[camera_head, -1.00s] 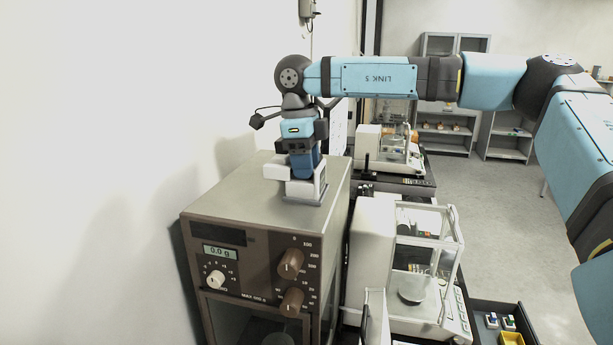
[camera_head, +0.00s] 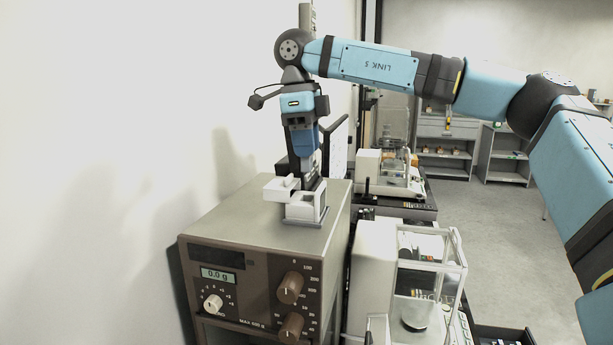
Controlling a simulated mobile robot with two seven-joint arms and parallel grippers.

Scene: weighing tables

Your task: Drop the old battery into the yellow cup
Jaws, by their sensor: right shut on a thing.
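My right gripper (camera_head: 314,182) points down just above a small white housing (camera_head: 303,207) on top of the brown balance (camera_head: 265,225). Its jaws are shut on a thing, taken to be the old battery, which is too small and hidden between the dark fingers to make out. The white housing is open, with a white flap standing out on its left side. The yellow cup is not in view. My left gripper is not in view.
A white balance with a clear draft shield (camera_head: 430,265) stands right of the brown balance. Another one (camera_head: 390,175) stands behind it. A dark tray (camera_head: 503,335) shows at the bottom right. A wall is close on the left.

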